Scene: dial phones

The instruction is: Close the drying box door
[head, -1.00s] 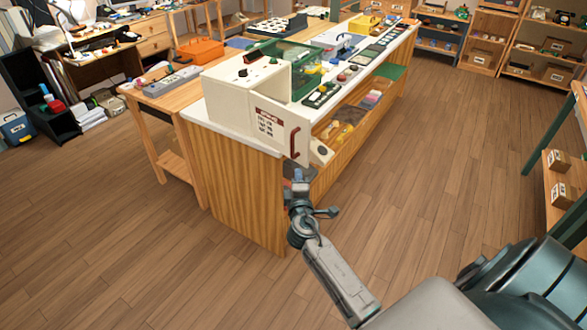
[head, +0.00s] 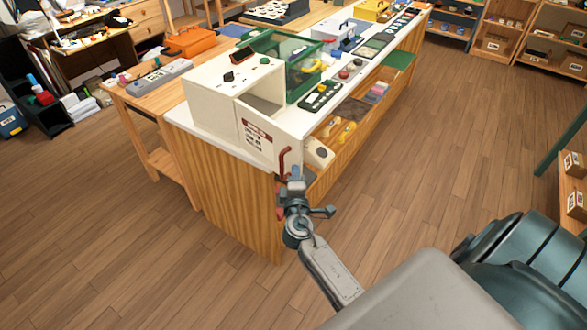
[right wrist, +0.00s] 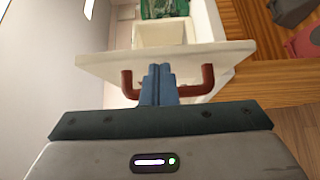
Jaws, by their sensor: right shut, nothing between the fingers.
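The drying box (head: 212,105) is a cream box at the near end of the white-topped counter. Its door (head: 258,143), with a small printed label, stands open, and the box's inside shows behind it. The door carries a dark red bar handle (head: 284,160). My right gripper (head: 296,174) is shut and empty, at the handle's lower end in the head view. In the right wrist view its blue fingertips (right wrist: 158,72) overlap the middle of the handle (right wrist: 207,78), with the door (right wrist: 102,66) just beyond. I cannot tell whether they touch. My left gripper is not in view.
A green see-through bin (head: 305,75) and several phone parts stand on the counter behind the box. An open shelf with small parts (head: 345,130) runs below the countertop. Wooden floor (head: 420,150) is clear to the right.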

